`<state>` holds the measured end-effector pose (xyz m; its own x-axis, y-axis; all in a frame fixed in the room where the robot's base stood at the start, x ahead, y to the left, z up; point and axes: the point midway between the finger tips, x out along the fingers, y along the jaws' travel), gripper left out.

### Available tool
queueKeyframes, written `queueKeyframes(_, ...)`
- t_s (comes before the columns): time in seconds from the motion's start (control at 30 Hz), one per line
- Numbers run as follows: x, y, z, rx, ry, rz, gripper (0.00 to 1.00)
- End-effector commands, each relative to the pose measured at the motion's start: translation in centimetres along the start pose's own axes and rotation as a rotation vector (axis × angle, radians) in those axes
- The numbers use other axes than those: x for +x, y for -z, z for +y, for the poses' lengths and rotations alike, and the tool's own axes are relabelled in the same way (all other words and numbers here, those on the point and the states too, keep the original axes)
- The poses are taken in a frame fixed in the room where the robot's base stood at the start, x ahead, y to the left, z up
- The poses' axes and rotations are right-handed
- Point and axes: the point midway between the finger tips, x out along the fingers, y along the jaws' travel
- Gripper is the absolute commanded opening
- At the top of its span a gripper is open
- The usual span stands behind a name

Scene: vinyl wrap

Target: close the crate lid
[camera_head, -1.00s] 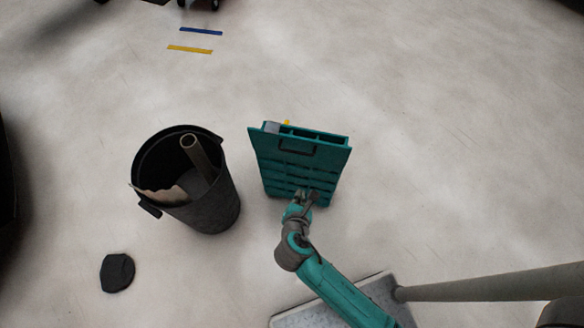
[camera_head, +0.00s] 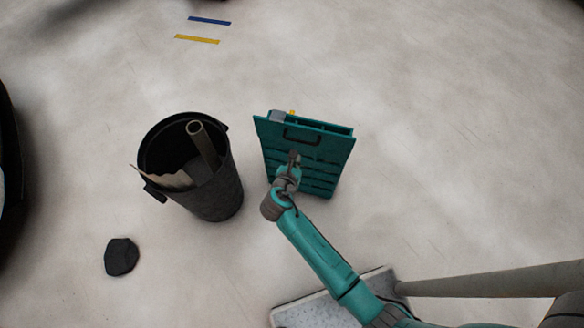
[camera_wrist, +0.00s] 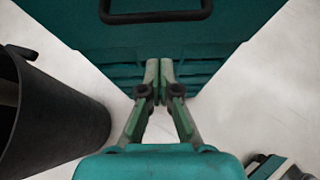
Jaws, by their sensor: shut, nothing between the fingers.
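The teal crate (camera_head: 318,189) stands on the floor right of the bin. Its lid (camera_head: 328,148), a teal panel with a dark handle (camera_head: 301,135), faces my arm in a raised position. The panel hides most of the crate's inside; a grey and a yellow item show behind its top edge. My gripper (camera_head: 294,156) is shut and empty, in front of the panel below the handle. In the wrist view the fingertips (camera_wrist: 160,65) overlap the lower teal surface, with the handle (camera_wrist: 155,12) above; I cannot tell whether they touch.
A black bin (camera_head: 217,194) with a tube and paper in it stands close on the left. A dark lump (camera_head: 121,257) lies on the floor at lower left. Blue tape (camera_head: 209,21) and yellow tape (camera_head: 197,39) mark the floor at the back. Floor right of the crate is clear.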

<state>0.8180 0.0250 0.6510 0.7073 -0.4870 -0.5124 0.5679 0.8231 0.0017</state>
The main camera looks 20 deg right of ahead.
Motion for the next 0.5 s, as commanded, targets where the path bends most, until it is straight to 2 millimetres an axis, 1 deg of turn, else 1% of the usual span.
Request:
queueKeyframes(0.03,0.9,-0.3,-0.1,0.003,0.003,0.0,0.0)
queueKeyframes(0.1,1.5,-1.2,0.0,0.004,0.002,-0.001,0.0)
queueKeyframes(0.2,2.3,-1.9,-0.1,0.003,0.001,0.001,0.0)
queueKeyframes(0.33,3.0,-2.6,0.0,0.002,0.0,0.0,0.0)
queueKeyframes(0.5,3.2,-2.8,0.0,0.001,0.0,0.001,0.0)
